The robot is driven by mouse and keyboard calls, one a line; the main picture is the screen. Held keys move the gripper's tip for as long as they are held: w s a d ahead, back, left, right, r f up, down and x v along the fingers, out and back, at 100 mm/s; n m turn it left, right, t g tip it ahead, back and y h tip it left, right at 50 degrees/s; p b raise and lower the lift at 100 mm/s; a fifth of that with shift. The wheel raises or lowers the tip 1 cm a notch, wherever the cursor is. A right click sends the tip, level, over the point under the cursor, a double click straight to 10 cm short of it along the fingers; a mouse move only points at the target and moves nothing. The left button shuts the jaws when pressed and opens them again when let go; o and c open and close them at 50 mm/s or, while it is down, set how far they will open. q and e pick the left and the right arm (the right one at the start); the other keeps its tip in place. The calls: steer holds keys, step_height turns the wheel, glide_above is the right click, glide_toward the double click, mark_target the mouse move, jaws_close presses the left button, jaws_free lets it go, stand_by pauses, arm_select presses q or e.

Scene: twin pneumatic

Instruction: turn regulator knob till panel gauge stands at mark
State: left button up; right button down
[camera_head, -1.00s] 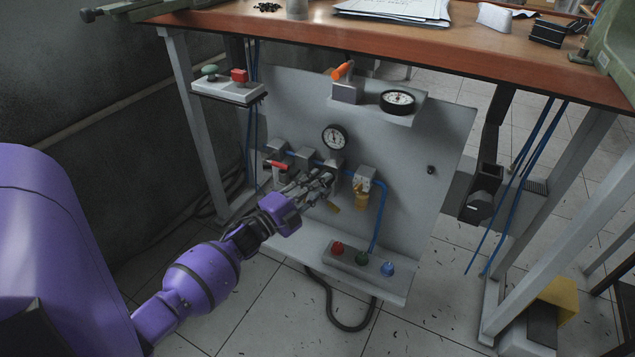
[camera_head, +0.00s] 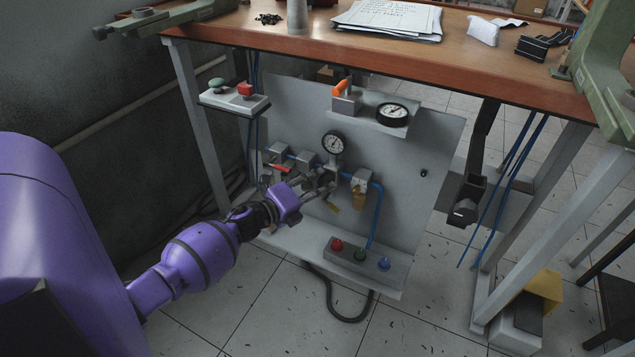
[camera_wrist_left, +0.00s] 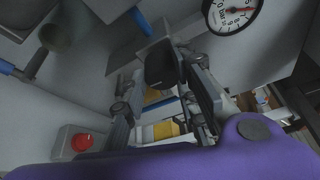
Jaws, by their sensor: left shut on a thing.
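The panel gauge (camera_head: 333,145) is a round white dial with a black rim on the upright grey panel. Part of its dial, with numbers, "bar" and a red line, shows in the left wrist view (camera_wrist_left: 234,12). My left gripper (camera_head: 320,187) is just below this gauge, with its fingers closed around the regulator knob. The knob is mostly hidden by the fingers in the head view. In the left wrist view a dark knob (camera_wrist_left: 160,66) sits between the fingers. I cannot read the needle against a mark. My right gripper is not in view.
A second gauge (camera_head: 393,115) and an orange lever (camera_head: 340,88) sit at the panel's top. A red-handled valve (camera_head: 280,168) is left of my gripper. A brass-coloured fitting (camera_head: 359,194) and blue hose (camera_head: 378,215) are right. A button box (camera_head: 358,257) is below; the table edge overhangs.

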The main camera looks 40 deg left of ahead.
arm_select(q)
steer(key=shift+s+f, duration=0.15)
steer(key=shift+f, duration=0.3)
steer(key=o, duration=1)
steer(key=shift+r, duration=0.2)
steer(key=s, duration=0.4)
steer(key=s+a+r, duration=0.1)
steer(key=s, duration=0.6)
steer(key=shift+s+a+r, duration=0.3)
